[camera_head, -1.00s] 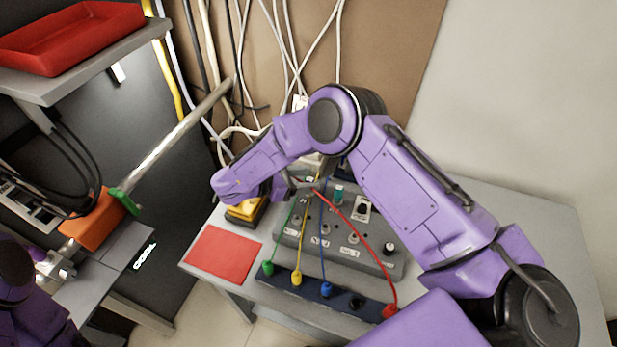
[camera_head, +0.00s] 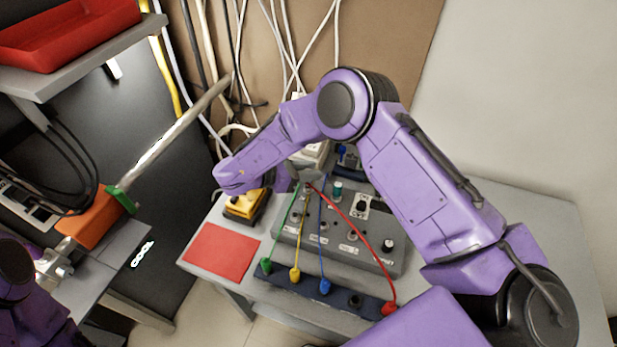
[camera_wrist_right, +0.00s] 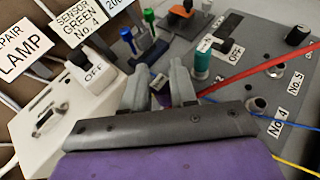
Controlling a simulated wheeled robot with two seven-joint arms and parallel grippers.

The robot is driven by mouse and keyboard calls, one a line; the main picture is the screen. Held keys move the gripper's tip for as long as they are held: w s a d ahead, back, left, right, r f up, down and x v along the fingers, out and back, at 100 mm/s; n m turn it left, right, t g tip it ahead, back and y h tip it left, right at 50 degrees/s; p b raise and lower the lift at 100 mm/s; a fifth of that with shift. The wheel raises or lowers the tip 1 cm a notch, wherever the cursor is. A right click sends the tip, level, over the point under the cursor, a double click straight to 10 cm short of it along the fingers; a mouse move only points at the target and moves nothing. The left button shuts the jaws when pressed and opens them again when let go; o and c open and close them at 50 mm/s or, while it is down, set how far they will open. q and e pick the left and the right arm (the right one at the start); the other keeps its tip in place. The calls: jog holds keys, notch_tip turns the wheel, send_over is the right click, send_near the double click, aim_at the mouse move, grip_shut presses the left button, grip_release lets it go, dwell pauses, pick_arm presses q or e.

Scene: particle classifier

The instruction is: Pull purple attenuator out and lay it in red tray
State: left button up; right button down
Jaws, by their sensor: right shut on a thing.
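The red tray (camera_head: 110,48) stands on a grey shelf at the upper left. My right gripper (camera_head: 311,184) is over the back of the grey control box.
A control box (camera_head: 345,215) bears knobs and labels. Green, yellow, blue and red cables run from a dark plug strip (camera_head: 340,303) towards my right gripper. A flat red pad (camera_head: 222,252) and a yellow device (camera_head: 243,206) are left on the table. Several white cables hang behind.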

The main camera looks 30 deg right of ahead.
jog(key=s+a+r+b, duration=0.4)
jog(key=s+a+r, duration=0.4)
jog(key=a+r, duration=0.3)
jog(key=shift+a+b, duration=0.35)
